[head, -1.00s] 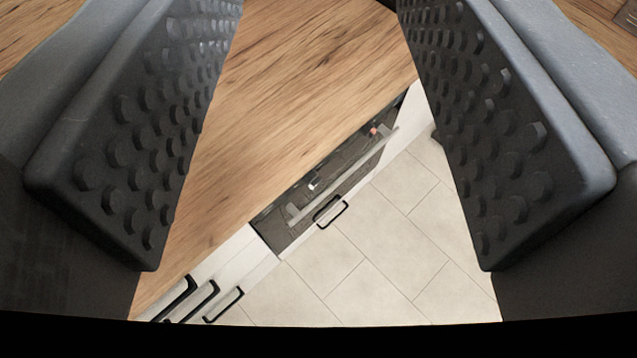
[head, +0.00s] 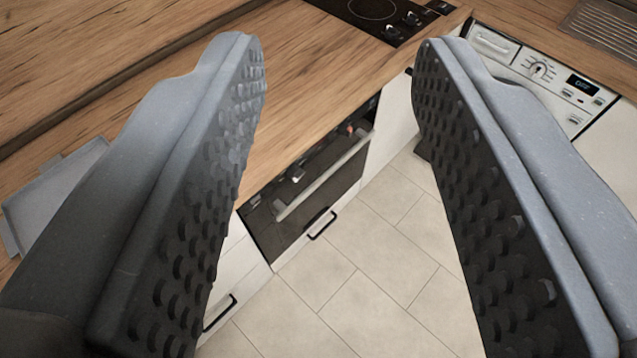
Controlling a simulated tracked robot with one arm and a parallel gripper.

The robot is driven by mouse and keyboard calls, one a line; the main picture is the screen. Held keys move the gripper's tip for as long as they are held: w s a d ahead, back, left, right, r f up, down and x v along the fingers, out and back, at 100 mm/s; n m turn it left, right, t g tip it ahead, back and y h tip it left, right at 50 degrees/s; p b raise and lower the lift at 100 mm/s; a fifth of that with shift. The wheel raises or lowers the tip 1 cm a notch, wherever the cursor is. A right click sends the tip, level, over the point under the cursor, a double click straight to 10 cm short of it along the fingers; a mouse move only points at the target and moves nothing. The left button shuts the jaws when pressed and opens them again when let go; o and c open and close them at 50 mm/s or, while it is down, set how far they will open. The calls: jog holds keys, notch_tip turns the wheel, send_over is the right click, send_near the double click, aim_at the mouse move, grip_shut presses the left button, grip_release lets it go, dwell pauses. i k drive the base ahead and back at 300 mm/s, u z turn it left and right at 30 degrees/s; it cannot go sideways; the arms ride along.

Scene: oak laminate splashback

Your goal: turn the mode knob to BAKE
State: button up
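The built-in oven (head: 330,190) sits under the worktop in the middle of the head view, with a dark front and a long pale handle (head: 325,175). A small light-coloured knob-like part (head: 297,177) shows on its upper front, and a reddish one (head: 361,132) is farther right. I cannot read any labels, so I cannot tell which is the mode knob or where it points. My gripper (head: 340,45) is wide open and empty. Its two grey studded fingers frame the oven and do not touch it.
The oak worktop (head: 320,80) runs above the oven. A black hob (head: 385,15) is at the top. A white appliance with a dial and display (head: 540,68) stands at the right. A grey tray (head: 50,190) lies at the left. The tiled floor (head: 350,280) is clear.

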aim_at(295, 173)
jog(key=z, duration=1)
jog(key=i, duration=0.55)
jog(key=u, duration=0.35)
